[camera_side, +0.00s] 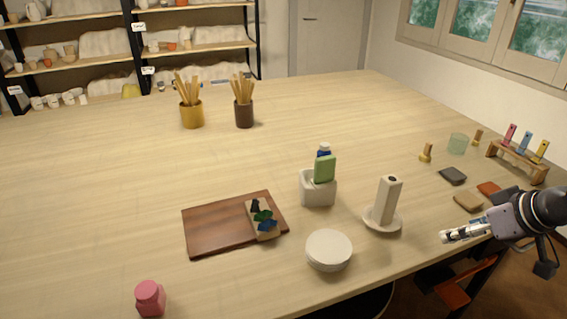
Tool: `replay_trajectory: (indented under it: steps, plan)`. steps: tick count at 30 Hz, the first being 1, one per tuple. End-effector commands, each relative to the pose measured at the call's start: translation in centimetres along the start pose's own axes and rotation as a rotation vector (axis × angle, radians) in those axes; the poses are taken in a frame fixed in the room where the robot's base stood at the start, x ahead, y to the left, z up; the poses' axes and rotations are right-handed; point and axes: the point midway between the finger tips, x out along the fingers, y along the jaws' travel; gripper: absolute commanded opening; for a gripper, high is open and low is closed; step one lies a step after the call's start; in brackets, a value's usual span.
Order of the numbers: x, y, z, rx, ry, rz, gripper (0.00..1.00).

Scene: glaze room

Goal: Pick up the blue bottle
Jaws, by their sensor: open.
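A blue bottle (323,154) with a white cap shows just above a green block like a sponge (325,169) in the middle of the table. Most of the bottle is hidden by the green block and a white holder (317,191). I cannot tell whether it stands in the holder or behind it. My gripper (448,237) is at the table's right front edge, well to the right of the bottle and nearer the camera. Its fingers point left; it is open and holds nothing.
A white upright roll (387,200) on a dish (398,226) stands between my gripper and the holder. A stack of white plates (329,250), a wooden board (212,229) and a pink jar (150,298) are at the front. Two pots of sticks (192,116) stand behind. The left and back table are mostly clear.

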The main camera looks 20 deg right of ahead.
Motion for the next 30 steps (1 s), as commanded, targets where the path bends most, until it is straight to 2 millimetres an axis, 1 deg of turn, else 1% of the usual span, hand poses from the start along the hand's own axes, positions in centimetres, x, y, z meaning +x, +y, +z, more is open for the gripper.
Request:
replay_trajectory:
  steps: [8, 9, 17, 20, 23, 26, 30]
  plan:
    - [0.0, 0.0, 0.0, 0.000, 0.000, 0.000, 0.69]
    - [0.0, 0.0, 0.0, 0.000, 0.000, 0.000, 0.65]
    - [0.0, 0.0, 0.0, 0.000, 0.000, 0.000, 0.65]
    - [-0.1, -0.1, -0.7, 0.000, -0.003, -0.001, 0.65]
    - [-0.4, -0.3, -2.6, -0.001, -0.011, -0.003, 0.65]
    - [-0.6, -0.6, -5.6, -0.002, -0.024, -0.005, 0.65]
    - [-0.3, -1.2, -10.3, 0.000, -0.047, -0.008, 0.65]
